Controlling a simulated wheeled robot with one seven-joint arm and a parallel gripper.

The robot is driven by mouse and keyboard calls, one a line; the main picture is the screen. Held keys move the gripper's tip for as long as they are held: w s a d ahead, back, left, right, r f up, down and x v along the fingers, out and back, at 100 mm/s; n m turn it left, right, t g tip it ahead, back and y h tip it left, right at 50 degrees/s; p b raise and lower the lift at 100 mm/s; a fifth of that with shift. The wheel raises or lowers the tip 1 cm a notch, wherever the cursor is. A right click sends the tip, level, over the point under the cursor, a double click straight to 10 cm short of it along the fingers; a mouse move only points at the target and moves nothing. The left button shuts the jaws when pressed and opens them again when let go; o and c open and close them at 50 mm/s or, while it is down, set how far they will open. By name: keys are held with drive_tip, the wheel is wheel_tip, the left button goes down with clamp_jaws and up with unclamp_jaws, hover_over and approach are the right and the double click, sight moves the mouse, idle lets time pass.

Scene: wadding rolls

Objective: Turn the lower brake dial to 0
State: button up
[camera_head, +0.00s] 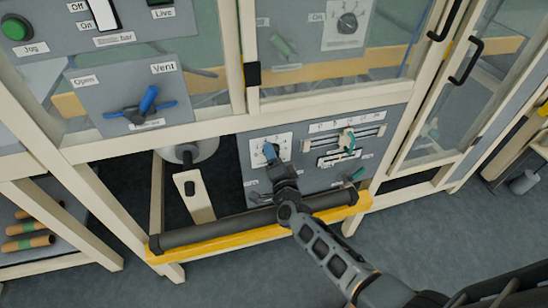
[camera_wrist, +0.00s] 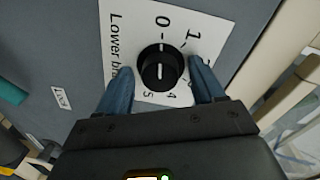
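The lower brake dial (camera_wrist: 152,62) is a round black knob with a white line, on a white plate (camera_wrist: 122,22) with "Lower b…" partly readable. In the wrist view, 0 is above the knob, 1 at upper right, 4 and 5 below. My gripper (camera_wrist: 160,66) is open, with one blue finger on each side of the knob and gaps showing. In the head view, my gripper (camera_head: 272,158) covers most of the dial; its plate (camera_head: 285,140) shows around it.
Right of the dial are sliders with a teal handle (camera_head: 347,140) and a small teal lever (camera_head: 354,175). A dark roller bar (camera_head: 225,228) on a yellow beam crosses below, under my arm. Another dial (camera_head: 347,22) sits higher up. A blue vent valve (camera_head: 148,100) is at left.

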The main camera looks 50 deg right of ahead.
drive_tip(key=shift+s, duration=0.1)
drive_tip(key=v, duration=0.7)
drive_tip(key=shift+s+a, duration=0.25)
idle(0.5)
drive_tip(key=s+a+r+n+t+y, duration=0.1)
drive_tip(key=s+a+r+n+y, duration=0.2)
drive_tip(key=s+a+n, duration=0.45)
drive_tip(key=s+a+r+n+t+y, duration=0.1)
drive_tip(key=s+a+r+n+y, duration=0.3)
drive_tip(key=s, duration=0.7)
drive_tip(key=s+a+r+n+y, duration=0.1)
drive_tip(key=s+a+r+n, duration=0.2)
drive_tip(key=s+r, duration=0.3)
drive_tip(key=s+a+r+n+g+y, duration=0.1)
drive_tip(key=s+a+r+n, duration=0.3)
drive_tip(key=r, duration=0.5)
drive_tip(key=s+n+y, duration=0.1)
drive_tip(key=s+n, duration=0.1)
drive_tip(key=shift+s+g, duration=0.3)
drive_tip(key=shift+s, duration=0.05)
